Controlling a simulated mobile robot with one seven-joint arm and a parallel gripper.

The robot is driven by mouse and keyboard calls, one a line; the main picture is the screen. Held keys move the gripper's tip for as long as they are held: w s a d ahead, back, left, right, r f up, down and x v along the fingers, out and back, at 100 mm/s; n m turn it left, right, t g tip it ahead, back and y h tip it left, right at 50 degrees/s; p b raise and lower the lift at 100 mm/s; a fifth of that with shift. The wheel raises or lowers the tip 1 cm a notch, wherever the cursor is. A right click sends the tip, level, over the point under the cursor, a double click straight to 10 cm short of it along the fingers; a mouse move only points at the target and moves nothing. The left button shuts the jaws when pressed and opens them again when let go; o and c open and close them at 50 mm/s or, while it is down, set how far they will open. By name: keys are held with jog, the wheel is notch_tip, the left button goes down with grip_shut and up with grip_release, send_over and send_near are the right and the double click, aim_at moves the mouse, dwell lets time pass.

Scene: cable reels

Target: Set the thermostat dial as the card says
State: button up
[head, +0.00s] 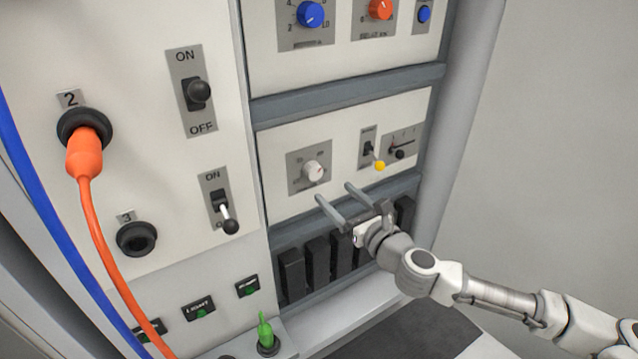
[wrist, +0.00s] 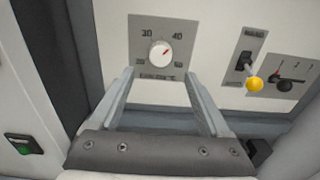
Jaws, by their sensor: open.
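The thermostat dial (head: 314,172) is a white round knob on a grey plate in the lower panel; I take it as the thermostat by its scale. In the wrist view the dial (wrist: 160,54) has numbers around it, with 30 and 40 readable at the top. Its red mark points up and right, roughly toward 40. The label below is too blurred to read. My gripper (head: 334,192) is open and empty, just below and in front of the dial. In the wrist view its fingers (wrist: 159,78) stand either side of the dial's lower edge, apart from it. I see no card.
Right of the dial are a yellow-tipped switch (head: 379,165) and a black slider (head: 400,153). Above are blue (head: 310,14) and orange (head: 381,9) knobs. Left are ON/OFF levers (head: 199,91) and an orange plug (head: 84,158) with its cable. Black blocks (head: 318,258) stand below.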

aim_at(316, 175)
jog(key=b+x, duration=0.1)
jog(key=x, duration=0.7)
jog(key=shift+b, duration=0.3)
grip_shut()
